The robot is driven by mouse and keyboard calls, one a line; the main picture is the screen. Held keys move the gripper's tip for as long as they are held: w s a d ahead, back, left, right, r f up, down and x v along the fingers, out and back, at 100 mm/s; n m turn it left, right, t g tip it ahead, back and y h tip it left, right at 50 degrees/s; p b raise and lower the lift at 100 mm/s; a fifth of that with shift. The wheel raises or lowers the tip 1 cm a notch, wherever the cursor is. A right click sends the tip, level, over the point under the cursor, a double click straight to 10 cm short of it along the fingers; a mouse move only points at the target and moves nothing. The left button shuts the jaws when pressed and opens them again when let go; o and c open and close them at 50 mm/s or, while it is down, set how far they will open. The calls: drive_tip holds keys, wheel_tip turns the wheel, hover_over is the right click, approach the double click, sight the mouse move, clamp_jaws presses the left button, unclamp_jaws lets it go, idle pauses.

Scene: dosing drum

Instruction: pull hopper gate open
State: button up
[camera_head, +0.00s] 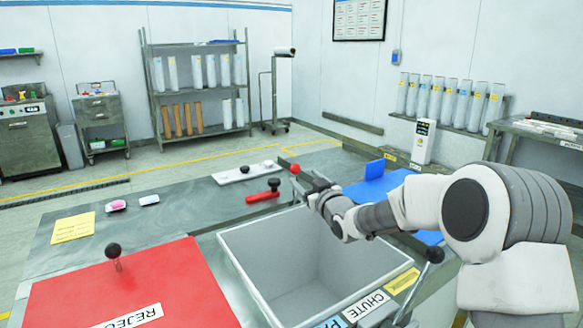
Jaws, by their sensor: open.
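My gripper (309,183) is in the middle of the view, above the far edge of an open grey bin (237,262). It is open, with nothing visible between its fingers. A red ball knob (295,169) shows just beyond the fingertips, close to them in the picture; I cannot tell whether they touch. A red handle with a black knob (263,193) lies on the grey metal counter left of my gripper. No part is clearly marked as the hopper gate. My forearm and wrist hide part of the counter to the right.
A red lid (120,285) marked REJECT, with a black knob (114,251), is at the front left. A CHUTE label (366,305) and a black-knobbed lever (434,255) are at the front right. Blue panels (380,187) lie behind my wrist. The left counter (175,212) is mostly clear.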

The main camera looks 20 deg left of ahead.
drive_tip(key=x, duration=1.1)
drive_tip(key=shift+w, duration=0.15)
drive_tip(key=shift+a, duration=0.1)
clamp_jaws()
idle(1.2)
